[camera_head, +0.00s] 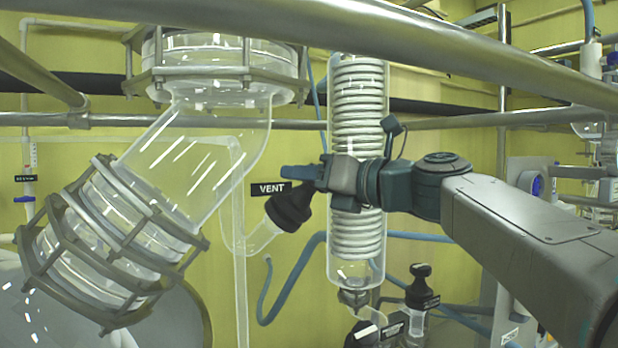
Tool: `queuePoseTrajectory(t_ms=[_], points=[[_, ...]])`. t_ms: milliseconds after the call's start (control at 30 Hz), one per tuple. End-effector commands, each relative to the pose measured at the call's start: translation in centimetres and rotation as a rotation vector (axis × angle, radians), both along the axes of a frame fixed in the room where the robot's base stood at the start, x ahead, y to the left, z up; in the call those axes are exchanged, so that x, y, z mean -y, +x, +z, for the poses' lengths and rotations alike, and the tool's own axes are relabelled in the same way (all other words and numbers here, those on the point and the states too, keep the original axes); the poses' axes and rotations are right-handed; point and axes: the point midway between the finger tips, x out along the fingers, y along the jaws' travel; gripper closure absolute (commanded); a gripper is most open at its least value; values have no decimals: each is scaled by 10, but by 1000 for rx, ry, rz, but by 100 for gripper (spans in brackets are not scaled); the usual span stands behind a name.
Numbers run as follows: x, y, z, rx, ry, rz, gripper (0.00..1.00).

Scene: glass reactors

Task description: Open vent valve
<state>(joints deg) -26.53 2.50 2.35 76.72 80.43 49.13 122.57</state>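The vent valve shows as a black knob (288,208) on a clear glass side tube, left of the coiled condenser. The knob is tilted, with its upper end toward the right. A black "VENT" label (268,188) is just to its upper left. My gripper (298,174) reaches in from the right, in front of the condenser. Its blue finger lies at the knob's upper end, overlapping it in the picture. I cannot tell whether it touches or grips the knob. The second finger is not clearly visible.
The glass condenser (358,100) stands right behind my gripper. A metal rail (440,40) crosses above my arm. A large flanged glass elbow (190,150) fills the left. Another black-knobbed valve (420,285) is lower right. A blue hose (290,285) hangs below the vent valve.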

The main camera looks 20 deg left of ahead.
Motion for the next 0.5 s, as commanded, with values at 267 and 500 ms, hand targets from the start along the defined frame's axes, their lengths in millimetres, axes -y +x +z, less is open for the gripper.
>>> queuePoseTrajectory(t_ms=[267,500], points=[[0,0,0,10,1,9,78],[0,0,0,75,8,74,78]])
